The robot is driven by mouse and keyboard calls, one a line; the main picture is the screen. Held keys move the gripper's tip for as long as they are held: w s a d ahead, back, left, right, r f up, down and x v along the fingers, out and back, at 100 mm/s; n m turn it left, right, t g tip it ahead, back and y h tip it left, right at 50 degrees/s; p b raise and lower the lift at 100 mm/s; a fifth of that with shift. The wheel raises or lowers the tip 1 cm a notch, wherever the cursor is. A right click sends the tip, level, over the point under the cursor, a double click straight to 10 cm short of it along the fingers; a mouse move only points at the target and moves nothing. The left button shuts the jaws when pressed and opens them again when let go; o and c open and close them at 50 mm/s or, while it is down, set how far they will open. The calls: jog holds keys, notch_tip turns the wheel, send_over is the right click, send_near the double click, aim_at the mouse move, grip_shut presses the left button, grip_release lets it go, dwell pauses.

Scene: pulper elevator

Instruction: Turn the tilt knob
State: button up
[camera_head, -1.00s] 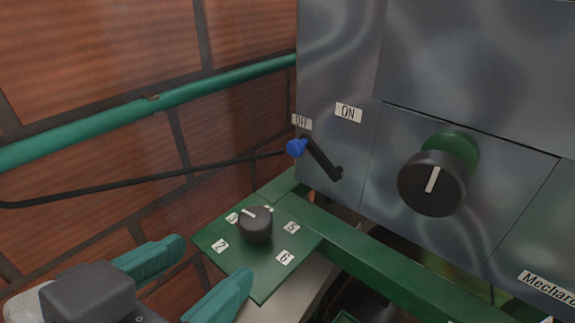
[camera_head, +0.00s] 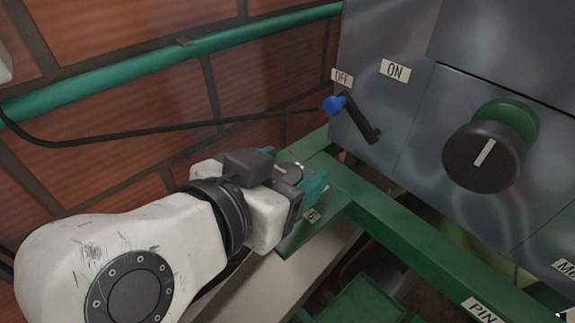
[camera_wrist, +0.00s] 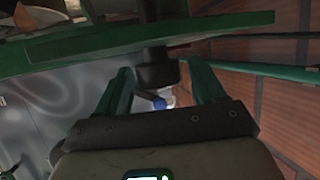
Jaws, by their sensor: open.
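The small dark knob (camera_head: 288,171) with a white pointer line stands on a green plate (camera_head: 297,238) with number tags. I read no tilt label on it. My gripper (camera_head: 296,170) is at this knob, with teal fingers on either side of it and spread apart. In the wrist view the knob (camera_wrist: 157,70) sits between the two fingertips of my gripper (camera_wrist: 158,80), with gaps showing beside it. Most of the plate and its tags are hidden by my gripper; a 6 tag shows. Contact with the knob cannot be told.
A grey machine panel carries a large black knob (camera_head: 484,157) on a green base. A green beam (camera_head: 420,240) runs below. A teal pipe (camera_head: 200,55) crosses the brick wall.

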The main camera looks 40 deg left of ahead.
jog(key=shift+c, duration=0.2)
jog(key=c, duration=0.9)
jog(key=shift+c, duration=0.2)
jog(key=n+g+y+p, duration=0.1)
jog(key=n+y, duration=0.1)
jog(key=n+g+y+p, duration=0.1)
jog(key=y+p, duration=0.1)
jog(key=n+g+y+p, duration=0.1)
jog(key=n, duration=0.1)
jog(key=shift+w+d+r+n+y, duration=0.1)
jog(key=shift+r+n+y, duration=0.2)
jog(key=shift+y, duration=0.1)
jog(key=n+g+y+p, duration=0.2)
jog(key=n+p, duration=0.1)
jog(key=shift+f+g, duration=0.1)
jog(key=shift+g, duration=0.2)
jog(key=shift+f+n+g+y+p, duration=0.1)
jog(key=shift+n+g+y+p, duration=0.7)
jog(key=shift+n+y+p, duration=0.15)
jog(key=shift+f, duration=0.1)
